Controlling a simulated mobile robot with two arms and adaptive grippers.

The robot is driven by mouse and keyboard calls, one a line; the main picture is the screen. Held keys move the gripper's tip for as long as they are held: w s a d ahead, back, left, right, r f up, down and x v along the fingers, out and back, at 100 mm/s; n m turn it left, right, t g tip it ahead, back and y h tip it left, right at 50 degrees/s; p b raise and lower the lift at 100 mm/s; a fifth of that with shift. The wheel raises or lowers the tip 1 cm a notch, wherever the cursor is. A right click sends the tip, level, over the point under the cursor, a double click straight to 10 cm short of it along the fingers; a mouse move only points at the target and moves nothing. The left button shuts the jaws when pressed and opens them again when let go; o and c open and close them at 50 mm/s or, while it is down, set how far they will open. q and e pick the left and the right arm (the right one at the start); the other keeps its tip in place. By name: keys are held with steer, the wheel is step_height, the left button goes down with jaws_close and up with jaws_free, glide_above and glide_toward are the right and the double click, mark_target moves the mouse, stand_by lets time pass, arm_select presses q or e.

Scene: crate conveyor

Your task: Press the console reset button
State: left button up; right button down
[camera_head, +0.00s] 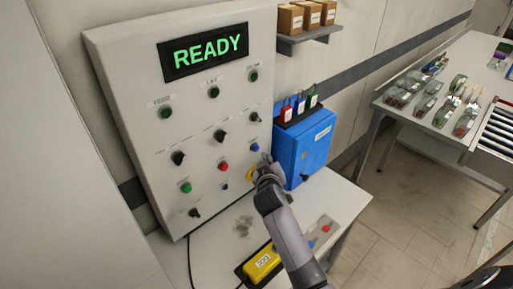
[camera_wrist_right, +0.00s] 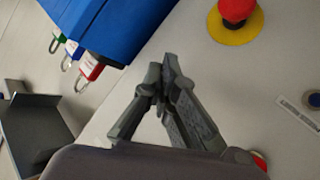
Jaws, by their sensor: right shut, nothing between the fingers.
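The grey-white console (camera_head: 140,110) stands on the bench, its lit display (camera_head: 205,51) reading READY in green. The labels are too small to read, so I cannot tell which is reset. My right gripper (camera_head: 264,162) is shut and empty near the panel's lower right. In the right wrist view, the shut fingers (camera_wrist_right: 166,78) point near a red mushroom button (camera_wrist_right: 237,8) on a yellow disc. Contact is not clear. My left gripper is out of view.
A blue box (camera_head: 308,150) with colored padlocks is right of the console. A yellow box (camera_head: 262,263) lies on the bench (camera_head: 215,262) beside my right arm. A shelf (camera_head: 310,38) with cartons hangs above; a table (camera_head: 425,75) stands at right.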

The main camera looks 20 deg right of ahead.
steer(key=s, duration=0.1)
steer(key=s+d+p, duration=0.1)
steer(key=s, duration=0.1)
steer(key=shift+s+d, duration=0.1)
steer(key=shift+s, duration=0.2)
stand_by(0.6)
